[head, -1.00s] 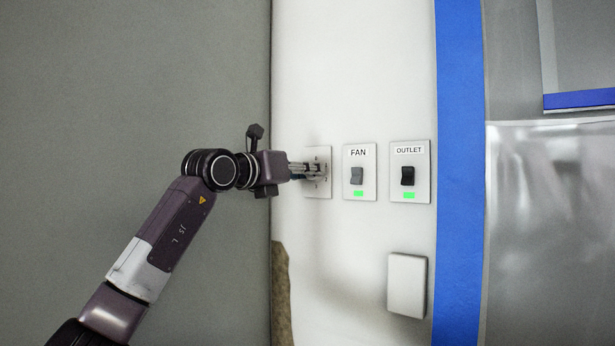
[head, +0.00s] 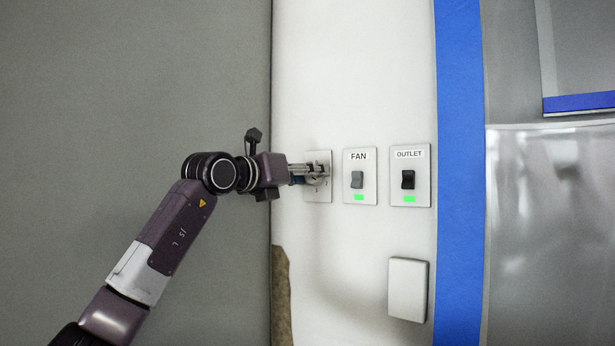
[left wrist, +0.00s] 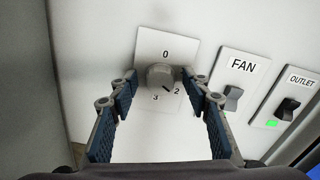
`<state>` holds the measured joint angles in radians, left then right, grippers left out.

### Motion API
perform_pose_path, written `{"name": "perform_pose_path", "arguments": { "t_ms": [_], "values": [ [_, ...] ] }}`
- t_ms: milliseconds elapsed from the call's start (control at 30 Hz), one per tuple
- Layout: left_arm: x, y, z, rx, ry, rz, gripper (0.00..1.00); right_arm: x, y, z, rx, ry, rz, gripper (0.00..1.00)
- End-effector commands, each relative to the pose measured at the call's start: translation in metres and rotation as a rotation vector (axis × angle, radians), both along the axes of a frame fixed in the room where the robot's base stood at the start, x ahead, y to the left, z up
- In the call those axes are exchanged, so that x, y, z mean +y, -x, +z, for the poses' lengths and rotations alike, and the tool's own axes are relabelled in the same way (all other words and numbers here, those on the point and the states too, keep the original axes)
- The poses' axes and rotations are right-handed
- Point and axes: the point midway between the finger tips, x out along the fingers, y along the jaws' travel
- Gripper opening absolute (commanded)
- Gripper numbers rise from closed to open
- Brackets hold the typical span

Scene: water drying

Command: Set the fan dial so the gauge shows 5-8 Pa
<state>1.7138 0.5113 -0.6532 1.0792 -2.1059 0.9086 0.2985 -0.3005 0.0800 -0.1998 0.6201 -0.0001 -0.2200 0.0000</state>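The grey round fan dial (left wrist: 160,76) sits on a white plate (left wrist: 150,42) marked 0, 2 and 3 in the left wrist view. A dark mark on the dial points to the lower right, toward the 2. My left gripper (left wrist: 163,86) is open, with one blue-padded finger on each side of the dial and visible gaps between. In the head view my left gripper (head: 322,174) is in front of the dial plate (head: 318,198) and hides most of the dial. The gauge is not in view. My right gripper is not in view.
Right of the dial are the FAN switch (head: 357,179) and the OUTLET switch (head: 408,179), each with a green light. A blank white cover (head: 407,289) is below. A blue vertical strip (head: 460,250) borders the white wall panel.

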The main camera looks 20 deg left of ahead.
Motion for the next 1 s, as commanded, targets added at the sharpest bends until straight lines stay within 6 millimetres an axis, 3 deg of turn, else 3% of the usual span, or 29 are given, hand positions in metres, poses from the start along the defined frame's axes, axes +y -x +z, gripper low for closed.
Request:
{"name": "perform_pose_path", "arguments": {
  "t_ms": [333, 800, 1000],
  "values": [
    [0.007, 0.014, 0.0, 0.0, -0.002, 0.001, 0.44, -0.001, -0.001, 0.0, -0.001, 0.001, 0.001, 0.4],
    [0.035, 0.095, -0.001, -0.001, -0.003, 0.001, 0.44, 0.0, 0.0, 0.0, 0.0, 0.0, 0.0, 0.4],
    [0.041, 0.111, -0.001, 0.0, -0.001, 0.001, 0.44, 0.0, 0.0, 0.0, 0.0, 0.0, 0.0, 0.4]
  ]
}}
